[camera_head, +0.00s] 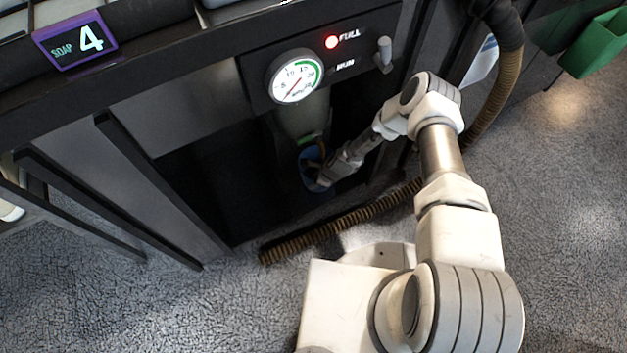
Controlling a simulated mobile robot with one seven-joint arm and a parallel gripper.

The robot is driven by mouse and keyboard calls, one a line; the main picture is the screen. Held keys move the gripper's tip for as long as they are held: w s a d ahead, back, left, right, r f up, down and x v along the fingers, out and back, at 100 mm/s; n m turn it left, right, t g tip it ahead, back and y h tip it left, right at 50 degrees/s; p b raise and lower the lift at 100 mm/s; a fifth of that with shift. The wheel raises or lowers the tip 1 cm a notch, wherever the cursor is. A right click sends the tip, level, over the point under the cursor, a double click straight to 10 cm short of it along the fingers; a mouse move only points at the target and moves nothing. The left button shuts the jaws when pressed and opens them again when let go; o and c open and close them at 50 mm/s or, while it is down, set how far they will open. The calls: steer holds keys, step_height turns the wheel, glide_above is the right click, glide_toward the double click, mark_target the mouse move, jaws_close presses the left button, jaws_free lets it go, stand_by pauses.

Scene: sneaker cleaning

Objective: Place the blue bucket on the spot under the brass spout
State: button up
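The blue bucket (309,157) is small in view, inside the dark recess under the machine panel. It is directly below a greenish cylinder (303,118). A small brownish piece shows at the bucket's mouth below the cylinder; I cannot tell whether it is the brass spout. My gripper (318,183) reaches into the recess from the right and is at the bucket, overlapping its lower right part. The fingers are too small and dark to show whether they are shut on it. The spot under the bucket is hidden.
A round gauge (296,77), a lit red FULL light (331,42) and a lever (384,54) are on the panel above. A ribbed brown hose (340,222) lies on the floor before the recess. A green bin (597,45) is at the upper right.

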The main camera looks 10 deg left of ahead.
steer(key=p+v, duration=0.4)
steer(key=v, duration=0.7)
steer(key=shift+d+r, duration=0.1)
steer(key=shift+r, duration=0.05)
